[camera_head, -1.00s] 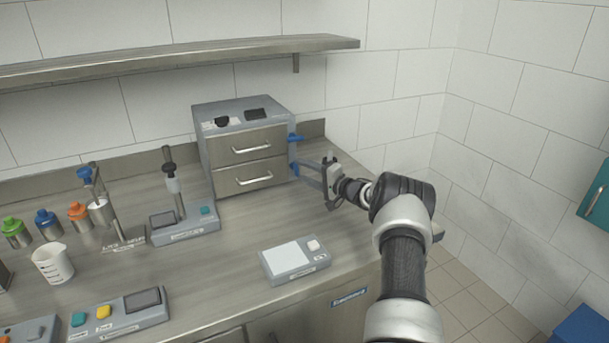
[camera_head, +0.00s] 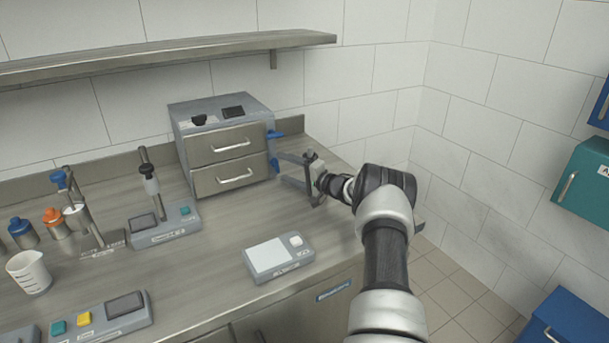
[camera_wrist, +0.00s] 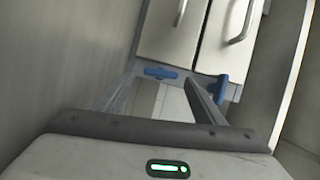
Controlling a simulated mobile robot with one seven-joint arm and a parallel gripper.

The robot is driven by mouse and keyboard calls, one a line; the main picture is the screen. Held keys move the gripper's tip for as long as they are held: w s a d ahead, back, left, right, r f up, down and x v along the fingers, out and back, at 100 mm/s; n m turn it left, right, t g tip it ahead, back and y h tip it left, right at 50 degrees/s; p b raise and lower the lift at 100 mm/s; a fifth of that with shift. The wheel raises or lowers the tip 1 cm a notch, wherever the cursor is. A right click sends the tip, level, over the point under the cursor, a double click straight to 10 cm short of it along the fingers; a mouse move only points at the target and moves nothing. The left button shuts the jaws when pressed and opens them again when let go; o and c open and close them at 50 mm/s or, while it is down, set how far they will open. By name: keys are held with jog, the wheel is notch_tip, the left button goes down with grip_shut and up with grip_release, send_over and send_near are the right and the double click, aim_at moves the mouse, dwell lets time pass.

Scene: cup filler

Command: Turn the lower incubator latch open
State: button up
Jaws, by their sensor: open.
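The incubator is a grey box (camera_head: 184,150) with two steel-fronted drawers, at the back of the bench. Its upper blue latch (camera_head: 275,134) and lower blue latch (camera_head: 274,165) sit along the right edge. My gripper (camera_head: 281,168) is level with the lower latch, its fingers spread and pointing at the incubator. In the wrist view the picture is turned sideways. The lower latch (camera_wrist: 160,73) appears between the fingertips, with space on both sides, and the upper latch (camera_wrist: 222,88) is just right of the right finger. Contact with the lower latch cannot be made out.
A scale-like device (camera_head: 279,257) lies on the bench in front of the incubator. A stand device (camera_head: 165,226), a beaker (camera_head: 29,272) and bottles are to the left. A shelf (camera_head: 170,55) runs above. The bench between incubator and scale is clear.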

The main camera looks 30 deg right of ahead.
jog(key=p+v, duration=0.1)
jog(key=v, duration=1.5)
jog(key=shift+s+d, duration=0.2)
jog(key=shift+s, duration=0.05)
jog(key=shift+f, duration=0.1)
